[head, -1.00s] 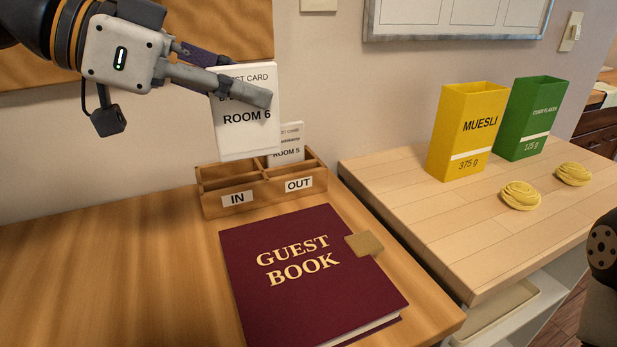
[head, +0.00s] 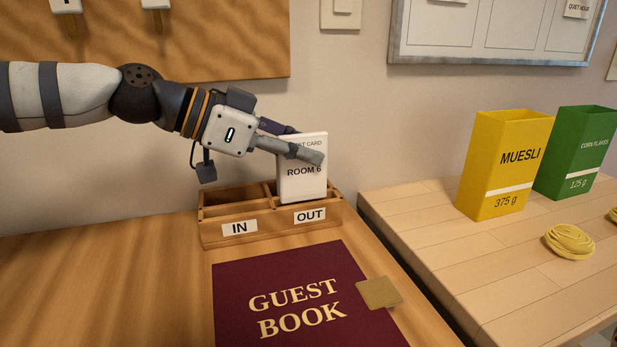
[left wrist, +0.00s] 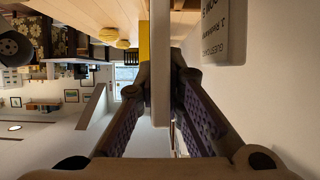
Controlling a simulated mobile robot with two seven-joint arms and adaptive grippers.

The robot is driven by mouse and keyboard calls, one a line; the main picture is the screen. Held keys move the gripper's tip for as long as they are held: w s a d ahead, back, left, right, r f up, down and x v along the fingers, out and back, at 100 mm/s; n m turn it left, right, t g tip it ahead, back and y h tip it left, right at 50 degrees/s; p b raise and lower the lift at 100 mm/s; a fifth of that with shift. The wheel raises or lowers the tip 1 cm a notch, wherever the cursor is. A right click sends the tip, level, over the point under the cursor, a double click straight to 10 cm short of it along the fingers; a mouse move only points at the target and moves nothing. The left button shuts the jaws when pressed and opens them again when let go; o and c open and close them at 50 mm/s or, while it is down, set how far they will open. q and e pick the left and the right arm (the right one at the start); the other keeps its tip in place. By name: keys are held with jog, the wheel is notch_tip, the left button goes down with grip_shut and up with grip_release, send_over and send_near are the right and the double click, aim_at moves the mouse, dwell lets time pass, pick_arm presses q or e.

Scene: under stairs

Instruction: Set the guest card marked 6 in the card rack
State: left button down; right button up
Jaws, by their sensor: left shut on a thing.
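The guest card marked ROOM 6 (head: 302,185) is white and upright. My left gripper (head: 312,152) is shut on its upper part. The card is over the OUT side of the wooden card rack (head: 222,240), its lower edge close to the front rim; I cannot tell whether that edge is inside a slot. In the left wrist view the held card (left wrist: 160,70) shows edge-on between the fingers, with another printed card (left wrist: 222,30) to its right. That other card is hidden in the head view. The IN side looks empty. My right gripper is not in view.
A maroon guest book (head: 290,285) with a tan clasp (head: 379,292) lies in front of the rack. On the lighter counter at right stand a yellow muesli box (head: 505,165) and a green box (head: 575,155), with a pasta-like nest (head: 569,241). The desk left of the rack is clear.

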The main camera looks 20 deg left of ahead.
aim_at(325, 180)
pick_arm(q)
jog(key=shift+w+d+f, duration=0.1)
jog(key=shift+w+f, duration=0.1)
jog(key=shift+f, duration=0.7)
jog(key=shift+w+f, duration=0.15)
jog(key=shift+f, duration=0.75)
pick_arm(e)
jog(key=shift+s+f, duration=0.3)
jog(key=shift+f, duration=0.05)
pick_arm(q)
jog(key=shift+f, duration=0.2)
jog(key=c, duration=1.7)
grip_release()
